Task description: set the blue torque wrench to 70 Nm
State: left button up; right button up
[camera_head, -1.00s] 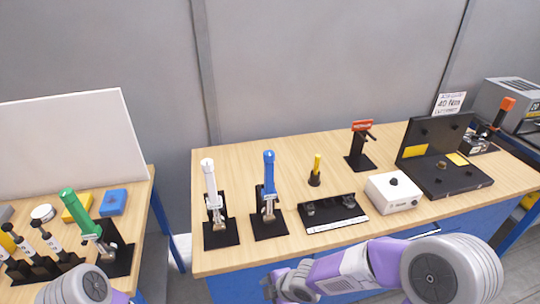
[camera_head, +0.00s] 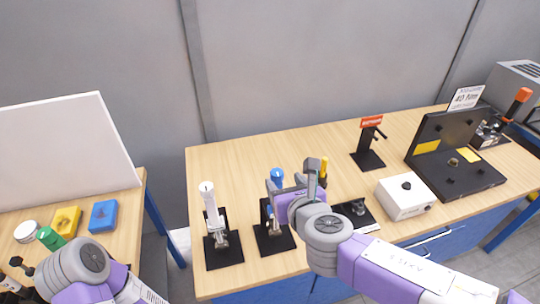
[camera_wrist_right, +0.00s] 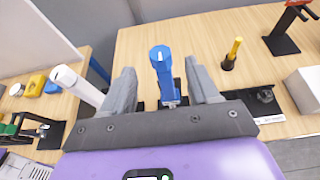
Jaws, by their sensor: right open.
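The blue torque wrench (camera_head: 277,176) stands upright in its black stand (camera_head: 270,240) on the middle bench. In the right wrist view its blue handle (camera_wrist_right: 161,62) rises between the two fingers. My right gripper (camera_head: 296,178) is open around the wrench's upper handle in the picture, with a gap on each side; contact does not show. The arm hides part of the wrench in the head view. The scale on the handle is too small to read.
A white torque wrench (camera_head: 210,208) stands close left of the blue one. A yellow-handled tool (camera_head: 323,170) stands just right, partly behind my gripper. A white box (camera_head: 404,197) and a black fixture with a 40 Nm sign (camera_head: 466,97) are farther right. The bench's back strip is clear.

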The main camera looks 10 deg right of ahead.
aim_at(277, 174)
jog(key=b+x, duration=0.2)
jog(key=x, duration=0.4)
jog(key=shift+f, duration=0.25)
jog(key=shift+w+b, duration=0.35)
jog(key=shift+w, duration=0.1)
jog(key=c, duration=1)
jog(key=shift+o, duration=0.2)
jog(key=shift+f, duration=0.1)
